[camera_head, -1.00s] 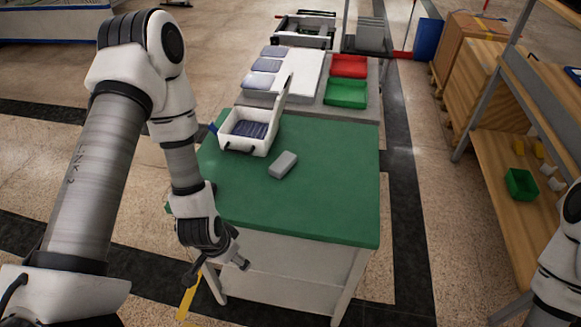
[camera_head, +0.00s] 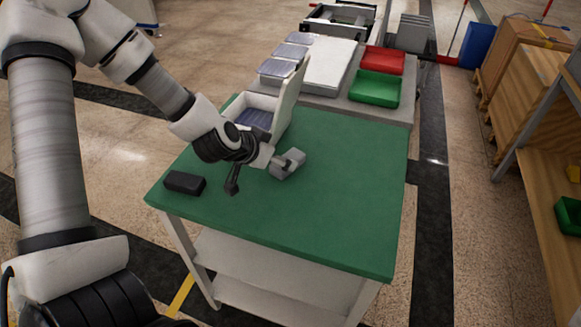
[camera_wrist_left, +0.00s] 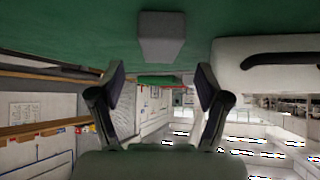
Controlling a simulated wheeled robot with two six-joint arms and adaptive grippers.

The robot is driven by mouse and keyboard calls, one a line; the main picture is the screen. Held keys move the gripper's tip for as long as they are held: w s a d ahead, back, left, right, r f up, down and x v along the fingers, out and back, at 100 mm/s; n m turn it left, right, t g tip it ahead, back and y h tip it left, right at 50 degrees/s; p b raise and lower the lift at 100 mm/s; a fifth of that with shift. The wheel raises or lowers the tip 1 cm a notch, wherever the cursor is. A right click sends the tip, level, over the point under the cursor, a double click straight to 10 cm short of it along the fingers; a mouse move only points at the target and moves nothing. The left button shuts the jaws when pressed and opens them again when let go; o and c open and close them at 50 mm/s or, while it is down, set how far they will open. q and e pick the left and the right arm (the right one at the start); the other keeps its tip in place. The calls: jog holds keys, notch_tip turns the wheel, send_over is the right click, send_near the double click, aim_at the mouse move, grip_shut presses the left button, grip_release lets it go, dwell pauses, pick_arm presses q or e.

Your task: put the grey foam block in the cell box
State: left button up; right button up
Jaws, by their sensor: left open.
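The grey foam block (camera_head: 290,168) lies on the green table top (camera_head: 330,200), in front of the cell box. It also shows in the left wrist view (camera_wrist_left: 162,38), ahead of the fingers. The white cell box (camera_head: 283,108) stands at the table's back left with its lid up and dark blue cells inside. Part of its wall and black handle shows in the left wrist view (camera_wrist_left: 270,50). My left gripper (camera_head: 258,177) is open and empty, low over the table just left of the block. One finger overlaps the block in the head view; contact cannot be told. My right gripper is out of view.
A black block (camera_head: 185,183) lies at the table's left edge. Behind stands a grey bench with a red tray (camera_head: 383,60), a green tray (camera_head: 375,88) and blue-grey packs (camera_head: 277,68). The table's front and right are clear.

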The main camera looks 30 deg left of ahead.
pick_arm(q)
jog(key=b+x, duration=0.2)
jog(key=x, duration=0.3)
jog(key=shift+w+f, duration=0.1)
jog(key=shift+f, duration=0.2)
jog(key=shift+w, duration=0.2)
jog(key=shift+s+r, duration=0.2)
jog(key=shift+s, duration=0.05)
jog(key=shift+c, duration=0.3)
jog(key=c, duration=0.9)
jog(key=shift+c, duration=0.2)
